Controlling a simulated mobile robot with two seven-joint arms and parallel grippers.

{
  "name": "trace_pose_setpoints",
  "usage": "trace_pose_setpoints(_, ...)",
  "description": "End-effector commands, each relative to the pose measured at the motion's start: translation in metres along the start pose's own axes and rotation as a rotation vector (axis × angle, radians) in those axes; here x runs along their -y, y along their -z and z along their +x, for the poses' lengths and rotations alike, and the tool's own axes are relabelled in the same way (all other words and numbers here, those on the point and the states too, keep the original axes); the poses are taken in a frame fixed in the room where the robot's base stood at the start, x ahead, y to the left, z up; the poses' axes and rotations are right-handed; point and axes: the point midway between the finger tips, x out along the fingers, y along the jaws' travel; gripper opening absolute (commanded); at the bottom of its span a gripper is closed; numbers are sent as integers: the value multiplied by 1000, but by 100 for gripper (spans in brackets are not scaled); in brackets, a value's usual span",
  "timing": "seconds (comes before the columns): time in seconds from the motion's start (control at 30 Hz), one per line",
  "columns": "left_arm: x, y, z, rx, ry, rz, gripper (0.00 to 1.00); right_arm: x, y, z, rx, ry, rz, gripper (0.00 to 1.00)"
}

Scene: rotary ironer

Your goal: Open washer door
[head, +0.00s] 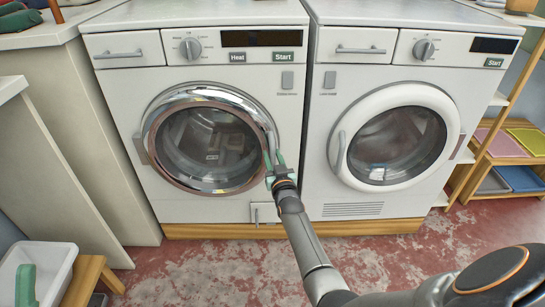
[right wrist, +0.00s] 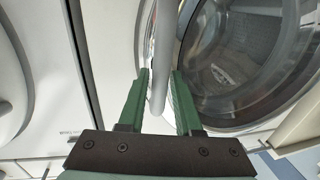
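The left front-loading machine has a round door (head: 210,140) with a chrome ring and dark glass, which looks shut. A light curved handle (head: 270,140) runs down the door's right side. My right gripper (head: 277,168) is at the lower end of this handle. In the right wrist view the handle bar (right wrist: 161,60) passes between the green fingers of my right gripper (right wrist: 164,95). The fingers are apart, with a visible gap to the bar on the right finger's side. My left gripper is not in view.
A second machine (head: 340,100) with a white-rimmed shut door stands close at the right. A pale counter (head: 90,140) is at the left. The red floor (head: 215,265) in front is mostly clear.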

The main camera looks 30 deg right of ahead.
Motion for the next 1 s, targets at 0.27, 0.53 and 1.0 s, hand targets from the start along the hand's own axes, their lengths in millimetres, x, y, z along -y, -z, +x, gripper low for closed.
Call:
trace_pose_setpoints(0.27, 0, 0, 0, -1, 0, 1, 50, 0, 0, 0, 0, 0, 0, 0)
trace_pose_setpoints(0.53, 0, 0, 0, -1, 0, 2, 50, 0, 0, 0, 0, 0, 0, 0)
trace_pose_setpoints(1.0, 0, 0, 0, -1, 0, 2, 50, 0, 0, 0, 0, 0, 0, 0)
